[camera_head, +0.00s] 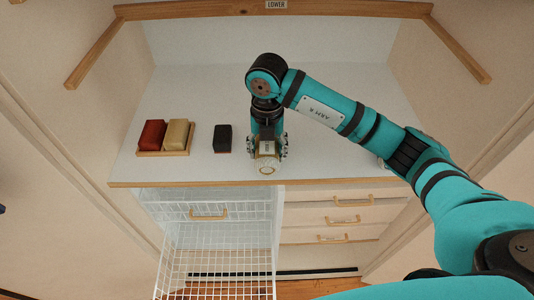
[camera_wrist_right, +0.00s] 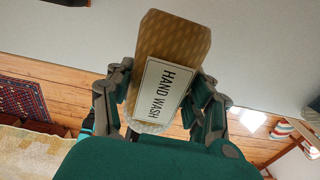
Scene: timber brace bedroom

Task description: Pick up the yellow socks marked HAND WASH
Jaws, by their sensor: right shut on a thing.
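My right gripper (camera_head: 267,150) is shut on the yellow socks, a tan-yellow patterned bundle with a white HAND WASH label. The socks (camera_wrist_right: 178,42) fill the space between the fingers in the right wrist view, with the label facing that camera. The right gripper (camera_wrist_right: 165,100) has a finger on each side of them. In the head view the pale end of the socks (camera_head: 266,167) shows below the gripper, near the front edge of the white counter (camera_head: 330,160). I cannot tell whether they touch the counter. My left gripper is not in view.
A wooden tray (camera_head: 163,154) at the counter's left holds a red bundle (camera_head: 152,134) and a tan one (camera_head: 177,134). A dark block (camera_head: 222,138) stands between tray and gripper. A white wire basket (camera_head: 217,262) extends below. Something partly hidden sits behind my right arm.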

